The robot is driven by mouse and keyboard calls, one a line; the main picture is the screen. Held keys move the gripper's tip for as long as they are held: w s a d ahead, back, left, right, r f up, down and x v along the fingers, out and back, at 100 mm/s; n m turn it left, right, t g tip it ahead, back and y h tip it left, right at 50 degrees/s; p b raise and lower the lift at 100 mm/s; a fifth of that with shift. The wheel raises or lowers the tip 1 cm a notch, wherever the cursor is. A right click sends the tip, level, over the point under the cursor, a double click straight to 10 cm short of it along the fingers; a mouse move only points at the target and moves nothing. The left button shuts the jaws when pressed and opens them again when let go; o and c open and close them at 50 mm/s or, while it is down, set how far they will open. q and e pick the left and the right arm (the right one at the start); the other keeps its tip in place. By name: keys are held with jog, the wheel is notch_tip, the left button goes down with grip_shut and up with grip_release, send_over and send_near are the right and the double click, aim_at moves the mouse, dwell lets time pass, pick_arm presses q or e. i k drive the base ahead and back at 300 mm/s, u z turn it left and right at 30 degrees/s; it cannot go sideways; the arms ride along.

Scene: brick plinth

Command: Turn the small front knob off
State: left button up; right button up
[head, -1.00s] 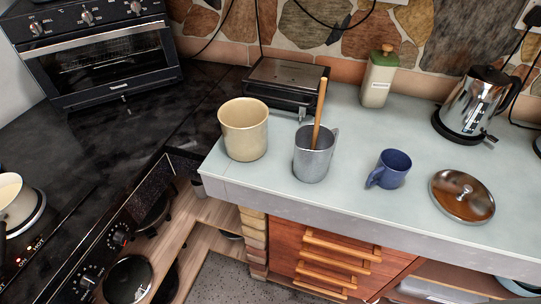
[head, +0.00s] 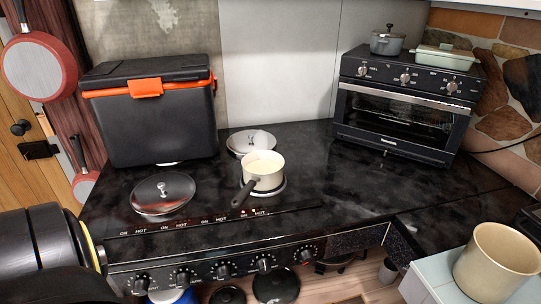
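A black cooktop (head: 330,190) has a front panel with several black knobs in a row, including a left knob (head: 140,284), a middle knob (head: 224,270) and a right knob (head: 307,252). The panel's small lettering is too small to read, so I cannot tell which knob is the small front one. Small red lights (head: 249,212) glow at the right end of the ON/HOT markings. A cream saucepan (head: 264,172) with a dark handle sits on a burner near the middle. Neither gripper is in view; part of my arm shows at the lower left.
One metal lid (head: 162,190) lies on the cooktop's left and another (head: 250,141) behind the saucepan. A black and orange cooler (head: 150,115) stands at the back left, a toaster oven (head: 400,115) at the back right. A beige pot (head: 497,262) stands on the right counter.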

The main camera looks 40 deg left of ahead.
aim_at(264, 265)
jog(key=u, duration=0.05)
jog(key=k, duration=0.2)
jog(key=u, duration=1.35)
